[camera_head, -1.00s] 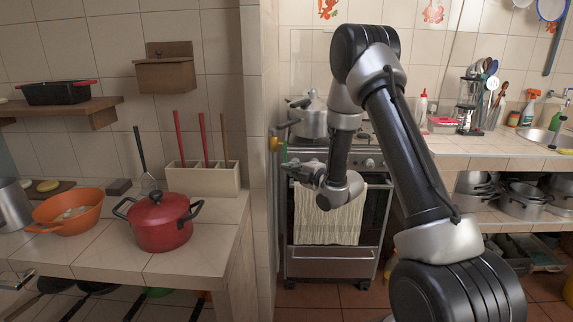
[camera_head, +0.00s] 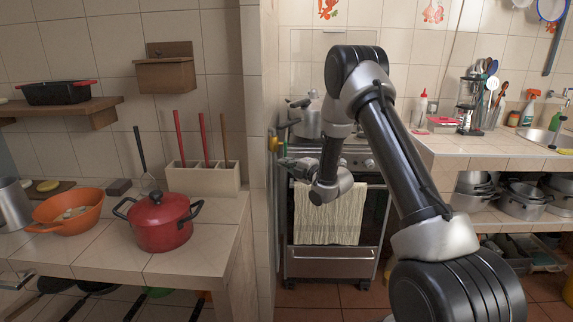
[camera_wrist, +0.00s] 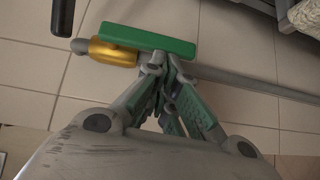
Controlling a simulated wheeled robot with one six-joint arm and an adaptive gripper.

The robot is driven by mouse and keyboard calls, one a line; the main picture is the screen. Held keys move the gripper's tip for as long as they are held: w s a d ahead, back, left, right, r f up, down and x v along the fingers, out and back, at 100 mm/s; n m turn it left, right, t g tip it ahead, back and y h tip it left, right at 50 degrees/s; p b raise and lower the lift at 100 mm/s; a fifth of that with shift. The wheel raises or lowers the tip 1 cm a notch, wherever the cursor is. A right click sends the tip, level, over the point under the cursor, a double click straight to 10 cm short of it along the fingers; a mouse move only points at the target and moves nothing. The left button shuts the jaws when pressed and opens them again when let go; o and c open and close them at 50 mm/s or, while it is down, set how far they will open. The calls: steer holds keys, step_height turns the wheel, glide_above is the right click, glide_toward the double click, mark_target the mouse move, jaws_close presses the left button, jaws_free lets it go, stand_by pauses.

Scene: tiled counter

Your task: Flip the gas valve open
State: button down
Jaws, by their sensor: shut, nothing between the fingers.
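The gas valve has a yellow brass body (camera_wrist: 113,53) on a grey pipe and a flat green handle (camera_wrist: 148,38). In the wrist view the handle runs roughly along the pipe. In the head view the yellow valve body (camera_head: 274,144) sits at the tiled wall edge, left of the stove. My gripper (camera_wrist: 160,66) is shut and empty, its fingertips right beside the handle's lower edge in the wrist view; whether they touch it I cannot tell. In the head view my gripper (camera_head: 284,162) is small and close to the valve.
The stove (camera_head: 330,262) with a hanging towel (camera_head: 329,214) stands right of the valve, with a pot (camera_head: 308,121) on top. A tiled counter (camera_head: 110,262) with a red pot (camera_head: 160,221) is at left. The grey pipe (camera_wrist: 235,82) crosses the wrist view.

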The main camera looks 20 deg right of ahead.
steer(key=shift+w+d+f, duration=0.1)
steer(key=shift+w+d, duration=0.05)
steer(key=shift+w, duration=0.1)
